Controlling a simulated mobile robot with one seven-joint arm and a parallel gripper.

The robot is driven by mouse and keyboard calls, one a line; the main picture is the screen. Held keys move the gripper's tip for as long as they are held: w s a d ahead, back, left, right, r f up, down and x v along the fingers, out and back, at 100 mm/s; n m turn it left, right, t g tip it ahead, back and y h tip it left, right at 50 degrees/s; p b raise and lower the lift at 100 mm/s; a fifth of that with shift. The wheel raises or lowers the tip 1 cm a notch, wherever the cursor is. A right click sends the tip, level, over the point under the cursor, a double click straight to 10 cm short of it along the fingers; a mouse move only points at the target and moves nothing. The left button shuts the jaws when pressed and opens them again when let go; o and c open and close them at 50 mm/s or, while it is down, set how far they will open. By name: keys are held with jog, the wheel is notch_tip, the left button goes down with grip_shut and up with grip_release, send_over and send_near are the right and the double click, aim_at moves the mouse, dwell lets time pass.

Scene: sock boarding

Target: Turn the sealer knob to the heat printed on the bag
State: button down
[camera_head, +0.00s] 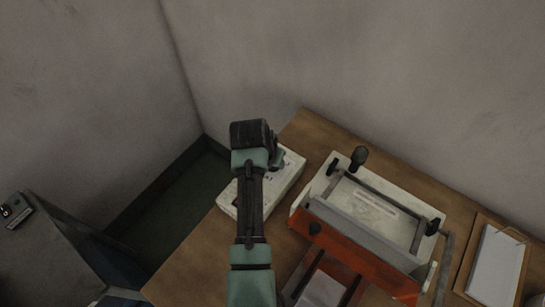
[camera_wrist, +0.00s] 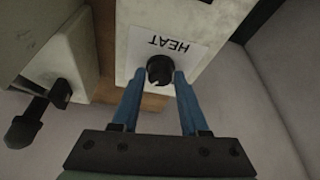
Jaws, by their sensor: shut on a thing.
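The sealer knob (camera_wrist: 159,71) is black and round, with a pale mark at its lower edge. It sits on a white plate marked HEAT (camera_wrist: 172,44), which reads upside down in the wrist view. My gripper (camera_wrist: 160,82) has its two blue fingers shut on the knob, one on each side. In the head view my arm covers part of the white control box (camera_head: 284,181), and the knob and fingertips are hidden there. The sealer (camera_head: 360,225), with a white bed and an orange-red front, stands to the right of the box. I cannot make out a bag with a printed heat.
The wooden table (camera_head: 187,262) stands against grey walls. A clipboard with white paper (camera_head: 496,265) lies at the right. The sealer's black upright handle (camera_head: 358,156) stands close to the right of the control box. A dark grey object (camera_head: 50,250) is at the lower left.

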jog(key=shift+w+a+m+h, duration=0.1)
jog(key=shift+m+h, duration=0.3)
jog(key=shift+m, duration=0.7)
jog(key=shift+c, duration=2.2)
grip_release()
jog(key=v, duration=1.3)
jog(key=shift+w+b, duration=0.15)
jog(key=shift+b, duration=0.15)
